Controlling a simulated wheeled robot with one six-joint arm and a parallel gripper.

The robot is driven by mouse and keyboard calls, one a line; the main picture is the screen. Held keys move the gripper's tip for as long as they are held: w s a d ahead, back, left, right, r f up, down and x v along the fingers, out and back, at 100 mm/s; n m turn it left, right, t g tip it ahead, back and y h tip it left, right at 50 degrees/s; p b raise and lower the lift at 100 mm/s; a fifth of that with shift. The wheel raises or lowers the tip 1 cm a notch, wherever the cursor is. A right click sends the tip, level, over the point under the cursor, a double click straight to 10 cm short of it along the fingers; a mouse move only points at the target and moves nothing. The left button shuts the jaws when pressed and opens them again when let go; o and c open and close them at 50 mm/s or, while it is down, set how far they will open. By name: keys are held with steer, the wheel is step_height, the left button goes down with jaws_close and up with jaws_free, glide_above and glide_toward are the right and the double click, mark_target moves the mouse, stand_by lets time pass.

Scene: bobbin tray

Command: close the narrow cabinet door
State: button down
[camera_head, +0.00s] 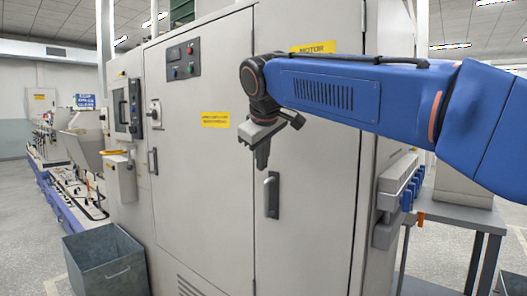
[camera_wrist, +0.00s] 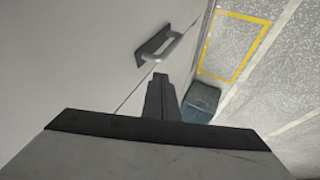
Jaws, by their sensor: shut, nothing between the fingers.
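The narrow cabinet door (camera_head: 310,215) is the tall pale panel on the right of the cabinet front in the head view, with a yellow MOTOR label near its top. Its grey handle (camera_head: 272,195) is near its left edge. The handle also appears ahead of the fingers in the wrist view (camera_wrist: 160,46). I cannot tell whether this door stands slightly ajar. My gripper (camera_head: 262,165) points down in front of the door's left edge, just above the handle in the picture. Its fingers are together and empty, also in the wrist view (camera_wrist: 160,82). Contact with the door cannot be told.
A wider cabinet door (camera_head: 210,170) with its own handle (camera_head: 152,161) lies to the left. A dark grey bin (camera_head: 108,265) stands on the floor at lower left. A side table (camera_head: 440,212) is at right. The wrist view shows floor with a yellow outline (camera_wrist: 230,75).

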mark_target(274, 164)
steer(key=w+f, duration=0.1)
steer(key=w, duration=0.1)
steer(key=w+d+f, duration=0.1)
steer(key=w, duration=0.1)
steer(key=shift+f, duration=0.4)
steer(key=shift+w+d, duration=0.5)
steer(key=shift+w, duration=0.2)
steer(key=shift+w+d+m+h, duration=0.2)
steer(key=shift+w+d+m, duration=0.1)
steer(key=shift+w, duration=0.3)
steer(key=shift+w+d+m+h, duration=0.2)
steer(key=shift+w+d, duration=0.1)
steer(key=shift+w, duration=0.25)
steer(key=shift+r, duration=0.1)
